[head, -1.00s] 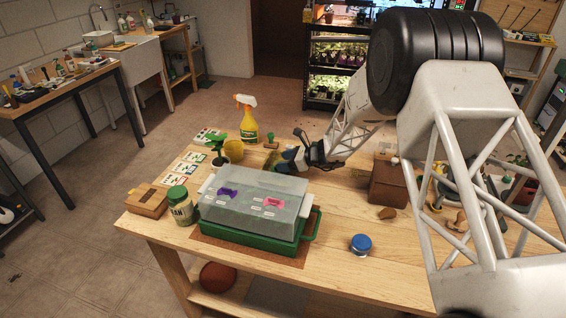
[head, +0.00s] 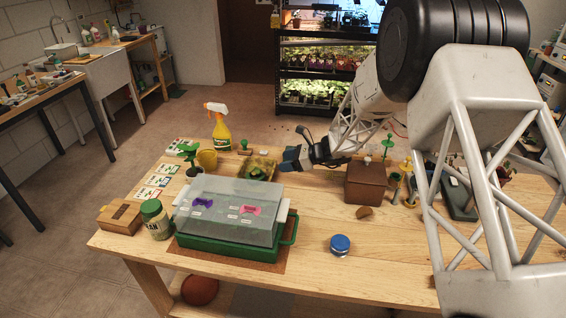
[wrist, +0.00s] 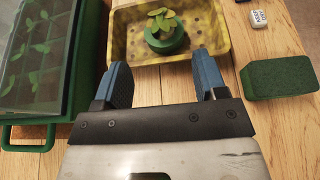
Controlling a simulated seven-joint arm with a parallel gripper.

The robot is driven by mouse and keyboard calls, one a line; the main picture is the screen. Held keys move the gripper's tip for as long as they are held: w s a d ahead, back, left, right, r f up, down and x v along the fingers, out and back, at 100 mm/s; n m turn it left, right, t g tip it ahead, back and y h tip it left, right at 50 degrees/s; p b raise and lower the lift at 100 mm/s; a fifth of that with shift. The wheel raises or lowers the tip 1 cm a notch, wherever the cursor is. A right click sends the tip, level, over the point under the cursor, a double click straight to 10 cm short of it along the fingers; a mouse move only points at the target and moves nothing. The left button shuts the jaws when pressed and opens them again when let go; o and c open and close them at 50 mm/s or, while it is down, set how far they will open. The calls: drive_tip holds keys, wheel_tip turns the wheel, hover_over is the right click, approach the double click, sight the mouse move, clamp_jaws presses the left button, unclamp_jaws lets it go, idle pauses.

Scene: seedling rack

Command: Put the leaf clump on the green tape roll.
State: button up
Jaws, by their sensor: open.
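The leaf clump (wrist: 163,19), a small tuft of light green leaves, sits on top of the green tape roll (wrist: 168,43) in the wrist view. Both are inside a speckled yellow tray (wrist: 118,32). In the head view the tray shows behind the clear-lidded box, with the roll and leaves small and dark in it. My gripper (wrist: 164,72) is open and empty; its blue fingers point toward the tray and stand apart from the roll and clump. In the head view my gripper (head: 286,160) is just right of the tray.
A green-based seedling box (wrist: 40,50) with a clear lid stands left of my gripper. A dark green block (wrist: 275,78) lies to the right, with a small white packet (wrist: 259,19) behind it. A brown box (head: 366,185) stands right in the head view. Bare wood lies between.

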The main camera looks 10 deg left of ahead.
idle(0.8)
drive_tip(key=s+d+r+n+h, duration=0.3)
drive_tip(key=s+d+r+n, duration=0.2)
drive_tip(key=s+d+r, duration=0.4)
drive_tip(key=s+d+r+n+h, duration=0.35)
drive_tip(key=s+d+r, duration=0.25)
drive_tip(key=s+r, duration=0.45)
drive_tip(key=s+d+r+n+t+h, duration=0.1)
drive_tip(key=s+d+n+h, duration=0.1)
drive_tip(key=s+d, duration=0.4)
drive_tip(key=s+d+r+n+h, duration=0.1)
drive_tip(key=s+d+n+h, duration=0.2)
drive_tip(key=s, duration=1)
drive_tip(key=s+d+r+n+t+h, duration=0.1)
drive_tip(key=s+d+n, duration=0.3)
drive_tip(key=s+d, duration=0.5)
drive_tip(key=shift+s+t+h, duration=0.3)
drive_tip(key=shift+s+h, duration=0.35)
drive_tip(key=shift+s, duration=0.15)
